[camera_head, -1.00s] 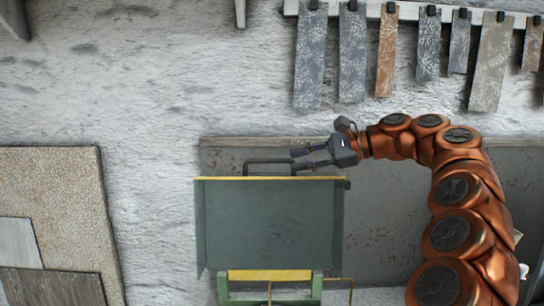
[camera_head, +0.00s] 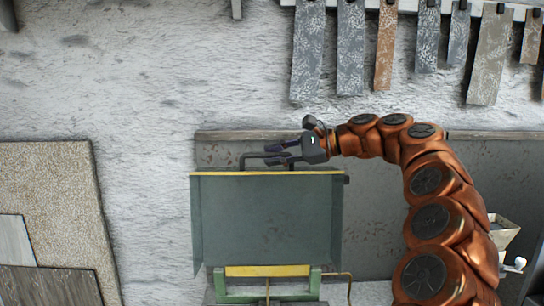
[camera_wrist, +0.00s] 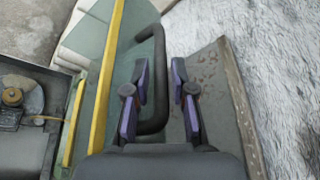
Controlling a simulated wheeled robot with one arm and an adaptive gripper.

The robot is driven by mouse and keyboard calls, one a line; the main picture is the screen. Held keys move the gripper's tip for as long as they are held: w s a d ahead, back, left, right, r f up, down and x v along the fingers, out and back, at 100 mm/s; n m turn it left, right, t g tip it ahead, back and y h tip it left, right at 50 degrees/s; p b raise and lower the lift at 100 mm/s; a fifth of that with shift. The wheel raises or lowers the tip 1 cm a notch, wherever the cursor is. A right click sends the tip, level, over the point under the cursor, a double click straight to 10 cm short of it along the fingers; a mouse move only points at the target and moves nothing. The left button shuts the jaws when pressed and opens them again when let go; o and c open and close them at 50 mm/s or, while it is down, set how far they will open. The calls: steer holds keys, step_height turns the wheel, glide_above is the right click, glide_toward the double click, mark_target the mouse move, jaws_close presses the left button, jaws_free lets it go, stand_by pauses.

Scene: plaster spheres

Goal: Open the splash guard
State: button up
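The splash guard (camera_head: 262,222) is a grey-green panel with a yellow top edge, standing upright in the head view. Its black handle (camera_head: 243,160) rises behind the top edge; in the wrist view the handle (camera_wrist: 160,75) is a bent bar beside the yellow edge. My gripper (camera_head: 272,154) reaches in from the right, just above the panel's top edge and over the right part of the handle. In the wrist view my gripper (camera_wrist: 160,90) is open, with the handle bar between its purple-padded fingers. I cannot tell whether either finger touches it.
A green machine frame with a yellow bar (camera_head: 268,271) stands below the guard. A grey board (camera_head: 222,152) is behind it against the rough white wall. Sample strips hang from a rail (camera_head: 400,8) above. Stone slabs (camera_head: 55,200) lean at the left.

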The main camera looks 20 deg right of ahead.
steer(key=shift+w+a+f, duration=0.15)
steer(key=shift+w+a, duration=0.1)
steer(key=shift+a, duration=0.05)
jaws_close()
stand_by(0.4)
